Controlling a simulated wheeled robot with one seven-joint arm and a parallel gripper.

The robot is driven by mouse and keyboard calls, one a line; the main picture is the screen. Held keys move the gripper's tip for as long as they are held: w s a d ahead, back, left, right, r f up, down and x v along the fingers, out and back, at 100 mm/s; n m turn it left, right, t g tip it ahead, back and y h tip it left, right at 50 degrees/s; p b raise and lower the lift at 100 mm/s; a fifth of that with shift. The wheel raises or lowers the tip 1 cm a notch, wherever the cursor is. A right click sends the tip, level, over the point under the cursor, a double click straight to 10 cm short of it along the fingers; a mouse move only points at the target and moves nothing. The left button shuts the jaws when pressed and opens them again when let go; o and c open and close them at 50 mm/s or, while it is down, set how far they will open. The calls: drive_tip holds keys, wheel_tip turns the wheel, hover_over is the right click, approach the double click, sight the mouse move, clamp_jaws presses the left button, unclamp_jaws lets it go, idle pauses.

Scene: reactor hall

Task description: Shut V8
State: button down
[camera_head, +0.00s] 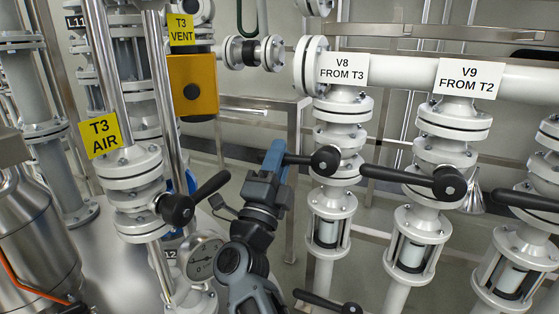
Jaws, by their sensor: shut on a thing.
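Valve V8 stands on a white vertical pipe under the label "V8 FROM T3" (344,70). Its black lever handle (325,159) has its round hub in front of the pipe and points left, across the pipe's line. My gripper (275,157), with blue fingers, is shut on the left end of this lever. My gripper comes up from below, left of the V8 pipe.
V9 (450,183), right of V8, has a similar lever pointing left. Another black lever (349,308) sits below V8. To the left are the T3 AIR valve lever (178,208), a pressure gauge (203,259) and a yellow T3 VENT box (193,85).

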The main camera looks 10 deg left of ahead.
drive_tip(key=shift+r, duration=0.15)
drive_tip(key=c, duration=1)
unclamp_jaws()
drive_tip(key=p+v, duration=0.1)
drive_tip(key=v, duration=0.7)
drive_tip(key=shift+w, duration=0.1)
